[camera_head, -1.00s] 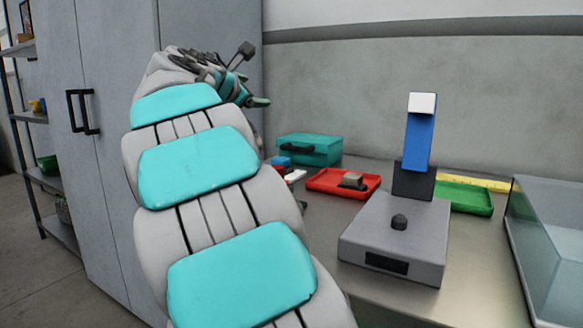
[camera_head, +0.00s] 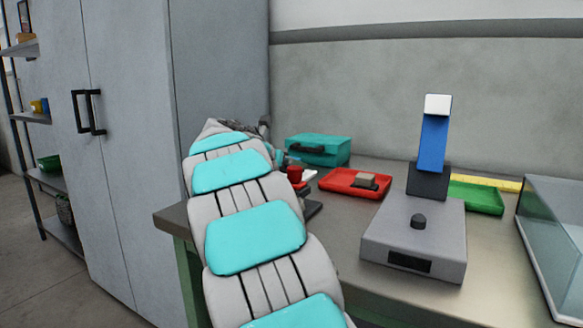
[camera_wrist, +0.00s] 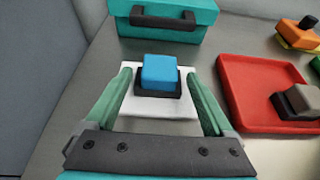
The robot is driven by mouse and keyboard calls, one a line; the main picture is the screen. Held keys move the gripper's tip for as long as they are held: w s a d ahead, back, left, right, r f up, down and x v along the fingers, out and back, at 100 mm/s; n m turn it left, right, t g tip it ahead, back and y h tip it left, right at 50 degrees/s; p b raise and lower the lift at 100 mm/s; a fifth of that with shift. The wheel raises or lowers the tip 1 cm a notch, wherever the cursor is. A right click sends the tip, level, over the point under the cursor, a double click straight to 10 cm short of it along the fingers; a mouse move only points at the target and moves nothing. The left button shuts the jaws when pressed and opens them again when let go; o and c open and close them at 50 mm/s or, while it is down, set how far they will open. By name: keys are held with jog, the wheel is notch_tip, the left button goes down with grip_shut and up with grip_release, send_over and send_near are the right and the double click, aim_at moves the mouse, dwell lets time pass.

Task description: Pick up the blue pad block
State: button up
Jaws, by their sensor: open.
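The blue pad block (camera_wrist: 160,72) sits in a black holder on a white square plate (camera_wrist: 158,108) in the wrist view. My gripper (camera_wrist: 165,75) is open, with one green finger on each side of the block and holder. I cannot tell whether the fingers touch the plate. Nothing is between the fingers except the block and its holder.
A red tray (camera_head: 338,187) holding a dark block with a grey-brown top lies to the right. A teal toolbox (camera_head: 318,150) stands behind. A grey machine with a blue upright arm (camera_head: 413,235), a green tray (camera_head: 478,198) and a glass-walled tank (camera_head: 560,235) are farther right.

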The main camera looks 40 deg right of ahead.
jog(key=x, duration=0.3)
jog(key=r+x, duration=0.1)
jog(key=x, duration=0.1)
jog(key=shift+w+d+f, duration=0.1)
jog(key=shift+d, duration=0.15)
grip_shut()
dwell(0.5)
